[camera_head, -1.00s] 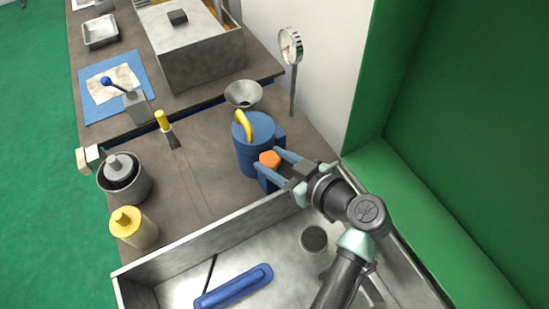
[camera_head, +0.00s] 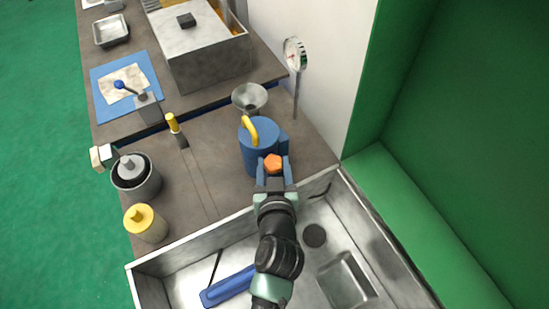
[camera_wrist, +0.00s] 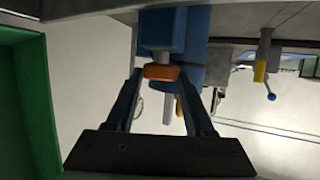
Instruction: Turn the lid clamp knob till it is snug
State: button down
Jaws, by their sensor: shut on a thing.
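The lid clamp knob is a small orange faceted knob (camera_head: 273,163) on the near side of a blue canister (camera_head: 256,151) with a yellow handle (camera_head: 250,128) on top. My gripper (camera_head: 272,168) reaches it from the near side, one finger on each side, shut on the knob. In the wrist view, the orange knob (camera_wrist: 161,72) sits between the two dark finger tips of my gripper (camera_wrist: 161,78), below a blue block of the canister (camera_wrist: 165,30). The faces where the fingers touch the knob are partly hidden.
A metal sink (camera_head: 180,262) with a blue-handled tool lies under my arm. A funnel (camera_head: 249,96) and a dial gauge (camera_head: 295,55) stand behind the canister. The counter between is mostly clear.

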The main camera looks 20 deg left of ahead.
jog(key=shift+m+h+p, duration=0.35)
jog(key=shift+m+h, duration=0.05)
jog(key=shift+c, duration=1.4)
grip_release()
jog(key=b+v, duration=0.2)
jog(key=v, duration=1.1)
jog(key=shift+b, duration=0.35)
jog(key=shift+s+f, duration=0.1)
